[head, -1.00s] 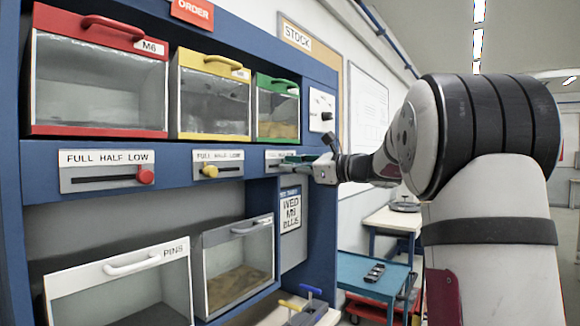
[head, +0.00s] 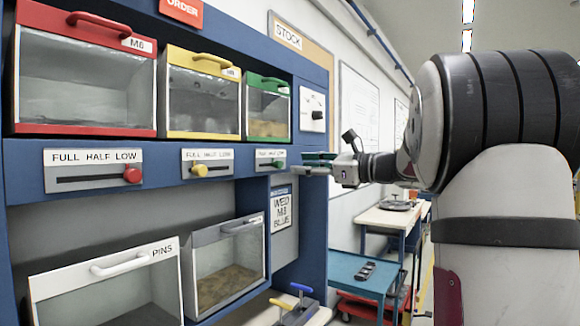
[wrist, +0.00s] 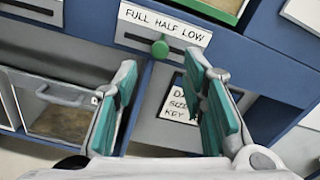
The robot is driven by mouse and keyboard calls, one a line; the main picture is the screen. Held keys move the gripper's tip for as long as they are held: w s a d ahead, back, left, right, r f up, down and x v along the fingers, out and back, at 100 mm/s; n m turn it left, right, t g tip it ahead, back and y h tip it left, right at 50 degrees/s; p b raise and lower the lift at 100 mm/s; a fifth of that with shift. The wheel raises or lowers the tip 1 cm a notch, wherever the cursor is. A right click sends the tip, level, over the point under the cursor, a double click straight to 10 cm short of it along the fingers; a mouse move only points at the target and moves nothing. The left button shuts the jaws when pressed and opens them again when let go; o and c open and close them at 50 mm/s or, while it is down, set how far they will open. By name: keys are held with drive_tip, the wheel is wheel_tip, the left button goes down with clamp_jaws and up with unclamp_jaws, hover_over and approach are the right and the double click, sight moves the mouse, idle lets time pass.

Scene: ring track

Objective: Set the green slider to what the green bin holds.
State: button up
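The green bin (head: 267,108) is a clear-fronted bin with a green lid at the upper right of the rack. A brownish-yellow layer covers its lower part, seemingly a bit under half its height. The green slider (head: 279,164) sits below it on a plate marked FULL HALF LOW. In the wrist view, its round green knob (wrist: 160,48) is roughly below HALF. My gripper (head: 306,163) is just right of the slider in the head view. In the wrist view, the teal fingers of my gripper (wrist: 165,85) are open and empty, with the knob beyond and between them.
A dial panel (head: 313,110) is right of the green bin. A pins bin (head: 105,285) and a grey bin (head: 228,265) stand below. A blue table (head: 350,268) is at the right.

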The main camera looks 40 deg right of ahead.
drive_tip(key=v, duration=0.5)
drive_tip(key=shift+w, duration=0.1)
idle(0.4)
drive_tip(key=s+a+f+n+g, duration=0.2)
drive_tip(key=a+f+n+g, duration=0.15)
drive_tip(key=a, duration=0.45)
drive_tip(key=s+a+f+n+g, duration=0.2)
drive_tip(key=a+f+n, duration=0.2)
drive_tip(key=a, duration=0.4)
drive_tip(key=s+a+f+n+g, duration=0.2)
drive_tip(key=a+f+n+g, duration=0.15)
drive_tip(key=a, duration=0.45)
drive_tip(key=s+a+f+n+g+h, duration=0.1)
drive_tip(key=s+a+f+n+h, duration=0.1)
drive_tip(key=s+f+n, duration=0.4)
drive_tip(key=s+a+f+n+g+h, duration=0.1)
drive_tip(key=s+a+f+n+h, duration=0.2)
drive_tip(key=s+f+n, duration=0.4)
drive_tip(key=s+n+h, duration=0.1)
drive_tip(key=s+n, duration=0.3)
drive_tip(key=shift+a+f, duration=0.25)
drive_tip(key=shift+a, duration=0.05)
